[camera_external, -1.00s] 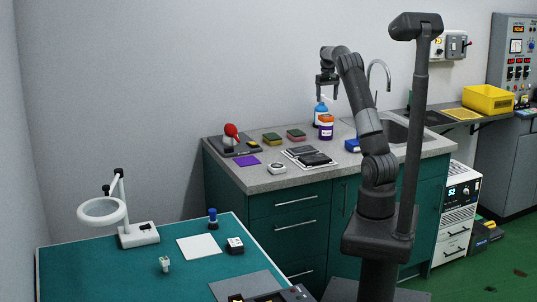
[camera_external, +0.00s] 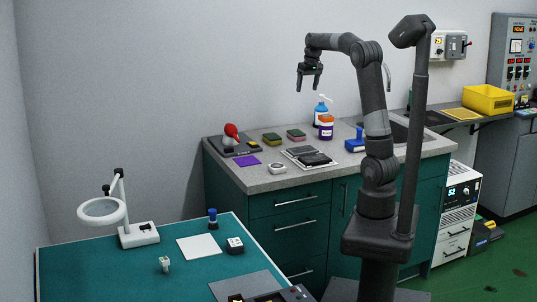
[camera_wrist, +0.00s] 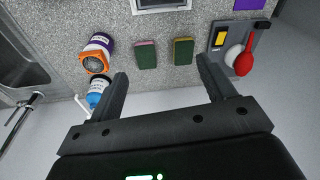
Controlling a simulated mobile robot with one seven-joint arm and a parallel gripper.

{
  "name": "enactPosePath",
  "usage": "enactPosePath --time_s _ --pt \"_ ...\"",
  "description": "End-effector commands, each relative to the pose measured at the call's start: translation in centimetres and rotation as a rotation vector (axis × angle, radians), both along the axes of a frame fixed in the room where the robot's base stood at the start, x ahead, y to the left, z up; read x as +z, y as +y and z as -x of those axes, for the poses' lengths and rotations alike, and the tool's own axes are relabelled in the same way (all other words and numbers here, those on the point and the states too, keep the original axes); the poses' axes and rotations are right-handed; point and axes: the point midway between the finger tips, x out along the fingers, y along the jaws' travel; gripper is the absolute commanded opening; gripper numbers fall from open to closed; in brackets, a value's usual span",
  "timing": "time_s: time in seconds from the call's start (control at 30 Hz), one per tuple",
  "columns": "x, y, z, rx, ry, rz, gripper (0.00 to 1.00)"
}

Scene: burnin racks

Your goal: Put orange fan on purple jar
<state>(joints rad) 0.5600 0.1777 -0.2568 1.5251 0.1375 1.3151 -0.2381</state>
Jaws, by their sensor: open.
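The orange fan (camera_external: 326,119) rests on top of the purple jar (camera_external: 326,132), on the counter in front of the blue pump bottle. In the wrist view the fan (camera_wrist: 94,62) is a square orange frame with a dark round centre. It covers the top of the jar (camera_wrist: 102,41), whose purple and white side shows behind it. My gripper (camera_external: 309,84) is open and empty, in the air above and left of the fan. In the wrist view no thing is between the fingers (camera_wrist: 162,72), and the fan is left of them, apart.
A blue pump bottle (camera_external: 321,108) stands close behind the jar. Two sponges (camera_external: 272,139) (camera_external: 296,135), a red-handled device (camera_external: 232,138) and a dark tray (camera_external: 310,157) lie further left. A blue-handled item (camera_external: 355,144) sits right of the jar, near the sink.

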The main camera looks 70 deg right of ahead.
Motion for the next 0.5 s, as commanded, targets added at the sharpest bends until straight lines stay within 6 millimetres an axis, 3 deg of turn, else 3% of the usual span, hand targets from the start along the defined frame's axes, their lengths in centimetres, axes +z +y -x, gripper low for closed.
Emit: enactPosePath --time_s 0.03,0.1,0.27,0.5 --pt "0.6 3.0 0.0 0.036 -0.021 0.006 0.76" --pt "1.0 6.5 0.2 0.077 -0.046 0.016 0.76" --pt "1.2 14.4 1.5 0.176 -0.1 0.037 0.76" --pt "-0.2 25.0 5.7 0.329 -0.179 0.077 0.76"
